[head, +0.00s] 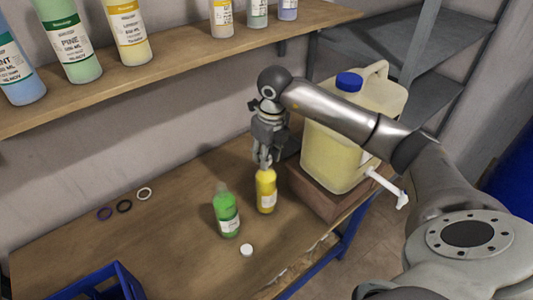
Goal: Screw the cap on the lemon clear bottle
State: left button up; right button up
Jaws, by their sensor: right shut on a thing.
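The lemon bottle (266,192), yellow with a white label, stands upright on the wooden table. My right gripper (264,162) points down over its top, shut on a small cap at the mouth. The fingers mostly hide the cap, so I cannot tell whether it sits straight or how far it is turned. A loose white cap (246,249) lies on the table in front. My left gripper is not in view.
A green bottle (227,215) stands close left of the lemon bottle. A large yellowish jug (340,140) with a blue cap and white tap sits on a block at right. Several rings (124,206) and a blue crate (100,285) are at left. Bottles line the shelf (180,55) above.

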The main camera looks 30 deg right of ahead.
jog(key=shift+f+b, duration=0.55)
jog(key=shift+f, duration=0.05)
dwell(1.0)
jog(key=m, duration=0.5)
jog(key=shift+a+m+h, duration=0.1)
jog(key=shift+m+h, duration=0.3)
jog(key=m, duration=0.2)
jog(key=m+p, duration=0.1)
jog(key=m, duration=0.2)
jog(key=shift+f+m+g+h, duration=0.1)
jog(key=shift+m+g+h, duration=0.2)
